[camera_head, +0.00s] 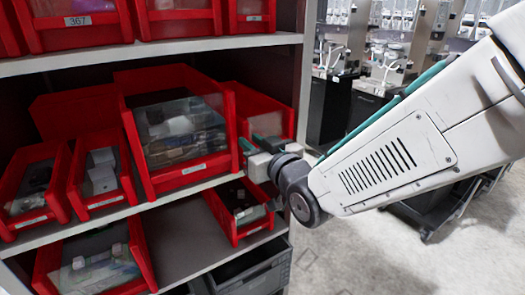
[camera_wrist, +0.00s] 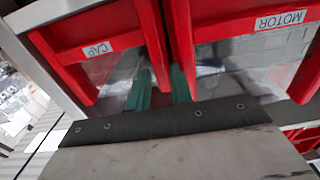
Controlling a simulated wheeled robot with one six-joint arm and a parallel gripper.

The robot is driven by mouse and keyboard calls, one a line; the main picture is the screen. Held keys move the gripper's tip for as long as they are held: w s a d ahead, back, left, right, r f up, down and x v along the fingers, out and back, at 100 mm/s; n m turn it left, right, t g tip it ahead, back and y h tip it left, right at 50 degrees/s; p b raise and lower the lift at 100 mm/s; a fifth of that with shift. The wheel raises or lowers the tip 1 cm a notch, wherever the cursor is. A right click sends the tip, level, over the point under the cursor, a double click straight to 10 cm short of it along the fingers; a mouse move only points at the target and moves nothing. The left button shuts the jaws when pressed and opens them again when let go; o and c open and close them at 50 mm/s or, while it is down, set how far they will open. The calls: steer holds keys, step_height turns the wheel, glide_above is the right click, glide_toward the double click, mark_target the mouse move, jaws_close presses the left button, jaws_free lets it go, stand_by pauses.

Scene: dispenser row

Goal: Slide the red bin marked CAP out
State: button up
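The red bin marked CAP shows in the wrist view (camera_wrist: 112,28), its white label upside down on its front. In the head view it is the small red bin (camera_head: 287,100) at the right end of the middle shelf, partly hidden by my gripper. My gripper (camera_head: 259,143) is at its front left edge. In the wrist view the two green fingers (camera_wrist: 159,88) stand apart, with the CAP bin's side wall between them. One finger lies in the narrow gap beside the MOTOR bin. I cannot tell whether the fingers press on the wall.
The large red MOTOR bin (camera_wrist: 245,14) stands close beside the CAP bin; it also shows in the head view (camera_head: 140,150). A small red bin (camera_head: 237,233) sits on the shelf below. More red bins fill the shelves at left. Open floor (camera_head: 370,255) lies to the right.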

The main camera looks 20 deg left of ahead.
steer(key=shift+x, duration=0.85)
steer(key=shift+c, duration=0.3)
jaws_close()
steer(key=shift+s+d, duration=0.1)
